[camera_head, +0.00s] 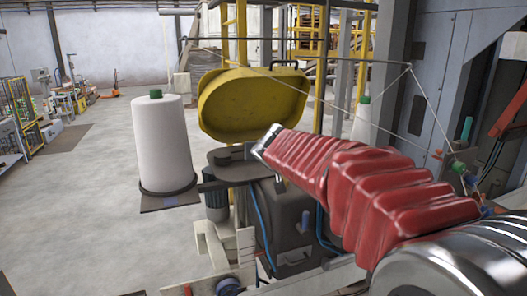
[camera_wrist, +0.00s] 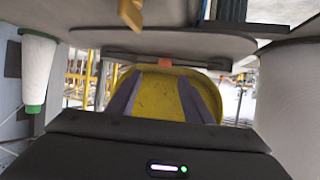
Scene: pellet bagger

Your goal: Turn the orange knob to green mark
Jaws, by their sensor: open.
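In the wrist view a small orange piece (camera_wrist: 165,63) shows at the edge of a dark bar, just beyond and between my fingertips. It may be the orange knob; its shape and pointing direction are too small to tell. My gripper (camera_wrist: 159,82) has its two grey-purple fingers spread apart with nothing between them, in front of the yellow cover (camera_wrist: 157,103). In the head view my red-sleeved arm reaches left toward the machine head, and it hides part of the machine. I cannot make out the gripper there, nor a green mark in either view.
The yellow cover (camera_head: 250,103) stands behind the arm's end. A white thread cone (camera_head: 160,145) stands left on a dark plate. A grey machine body (camera_head: 285,225) lies below the arm. Taut threads and a grey cabinet (camera_head: 435,80) are at right. Open floor lies at left.

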